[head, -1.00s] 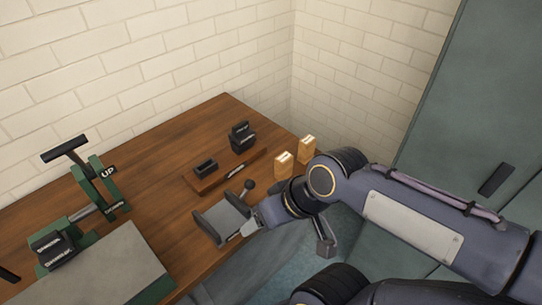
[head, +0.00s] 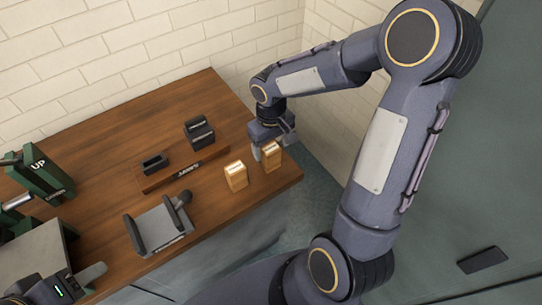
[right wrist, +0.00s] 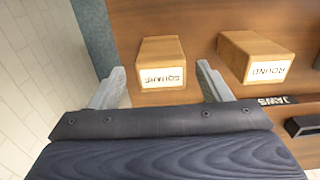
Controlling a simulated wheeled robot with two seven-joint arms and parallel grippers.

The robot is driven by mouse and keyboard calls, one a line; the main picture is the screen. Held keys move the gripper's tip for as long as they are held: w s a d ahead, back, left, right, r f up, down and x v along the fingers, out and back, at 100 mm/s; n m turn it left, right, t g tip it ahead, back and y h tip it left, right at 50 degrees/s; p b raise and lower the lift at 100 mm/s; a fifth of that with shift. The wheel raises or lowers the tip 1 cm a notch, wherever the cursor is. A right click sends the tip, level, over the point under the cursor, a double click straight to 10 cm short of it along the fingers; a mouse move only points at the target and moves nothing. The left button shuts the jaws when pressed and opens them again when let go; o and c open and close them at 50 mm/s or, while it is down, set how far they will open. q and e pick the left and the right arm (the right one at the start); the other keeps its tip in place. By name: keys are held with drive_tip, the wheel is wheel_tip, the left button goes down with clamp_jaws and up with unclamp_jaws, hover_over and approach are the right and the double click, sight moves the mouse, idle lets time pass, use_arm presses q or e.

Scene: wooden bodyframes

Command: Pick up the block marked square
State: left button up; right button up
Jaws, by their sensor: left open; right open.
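The block marked square (right wrist: 160,50) is a light wooden block with a white label reading SQUARE, upside down in the right wrist view. In the head view it stands at the right end of the wooden table (head: 271,158). My right gripper (right wrist: 160,82) is open, with one finger on each side of the block and gaps between. In the head view the right gripper (head: 272,146) is at the block, partly covering it. A similar block labelled ROUND (right wrist: 255,60) stands beside it, also in the head view (head: 236,178). My left gripper (head: 82,280) is open at the lower left, partly out of frame.
A wooden rack labelled JAWS (head: 187,170) with dark jaw pieces lies behind the blocks. A grey U-shaped holder (head: 160,230) stands near the front edge. Green machinery marked UP (head: 42,175) is at the left. A brick wall is behind the table.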

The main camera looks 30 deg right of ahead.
wheel_tip(320, 180, down, 5)
drive_tip(key=shift+a+r, duration=0.1)
drive_tip(key=shift+r, duration=0.1)
drive_tip(key=c, duration=1.1)
drive_tip(key=shift+r, duration=0.15)
